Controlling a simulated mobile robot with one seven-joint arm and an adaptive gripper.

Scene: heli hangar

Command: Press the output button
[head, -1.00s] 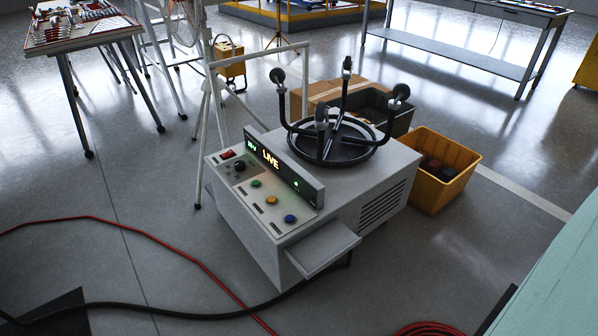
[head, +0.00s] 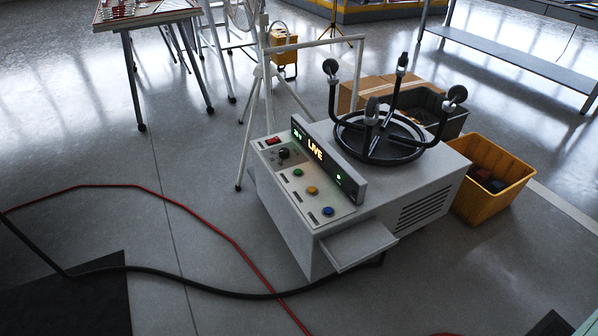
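A grey boxy power unit (head: 300,240) stands on the hangar floor in the middle of the head view. Small labels beside the buttons are too small to read, so I cannot tell which is the output button. The display (head: 316,150) is lit and reads "LIVE", with green readouts. My gripper is not in view.
A black ring stand with upright arms (head: 380,137) sits on top of the unit. A yellow bin (head: 490,178) is to the right. A white tubular frame (head: 268,100) stands behind. Red (head: 215,228) and black (head: 200,285) cables cross the floor. Floor to the left is fairly clear.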

